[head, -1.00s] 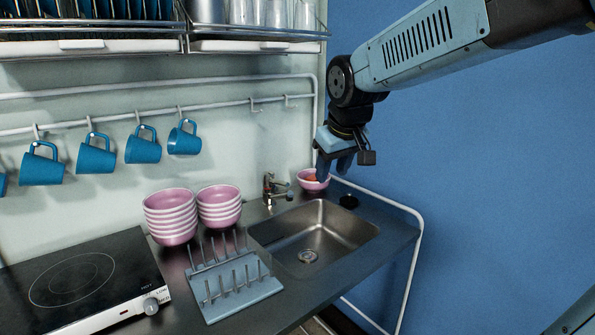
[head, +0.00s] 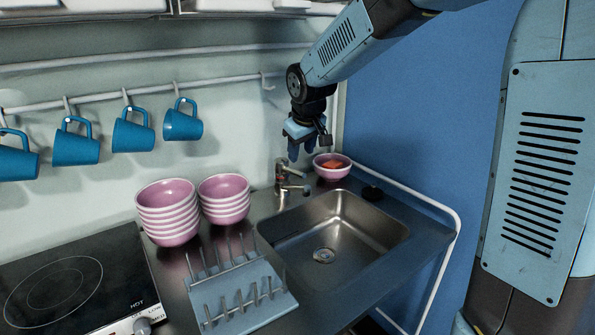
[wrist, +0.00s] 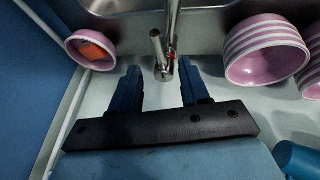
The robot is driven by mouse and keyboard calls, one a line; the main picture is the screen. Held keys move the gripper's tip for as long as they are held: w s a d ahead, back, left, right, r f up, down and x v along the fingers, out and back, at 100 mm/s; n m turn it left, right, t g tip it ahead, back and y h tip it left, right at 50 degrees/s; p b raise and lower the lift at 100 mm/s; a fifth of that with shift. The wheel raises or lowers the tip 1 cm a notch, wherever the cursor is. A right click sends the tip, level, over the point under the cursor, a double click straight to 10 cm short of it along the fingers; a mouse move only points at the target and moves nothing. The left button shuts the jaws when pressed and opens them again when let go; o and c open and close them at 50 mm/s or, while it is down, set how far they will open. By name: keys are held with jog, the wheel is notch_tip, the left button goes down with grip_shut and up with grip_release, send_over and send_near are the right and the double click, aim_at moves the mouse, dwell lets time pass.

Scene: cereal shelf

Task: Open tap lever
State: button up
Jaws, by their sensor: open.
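The metal tap (head: 282,180) stands behind the sink, with its small lever (head: 304,189) reaching out to the right in the head view. In the wrist view the tap (wrist: 172,30) points up the picture, and a short rod with a round end (wrist: 156,36) shows beside it, with a red mark near the joint. My gripper (head: 302,152) hangs above and slightly right of the tap, fingers down. In the wrist view my gripper (wrist: 160,80) is open and empty, with the tap base between the lines of its two blue fingers. Contact with the tap does not show.
A pink bowl (head: 332,168) with an orange sponge-like thing stands close right of the tap. The steel sink (head: 385,232) is empty. Stacked pink bowls (head: 167,212) and a dish rack (head: 240,297) stand left. Blue mugs (head: 183,124) hang on the wall rail.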

aim_at(300, 172)
jog(key=x, duration=0.9)
jog(key=shift+w+d+f, duration=0.1)
jog(key=shift+f, duration=0.15)
grip_shut()
dwell(0.5)
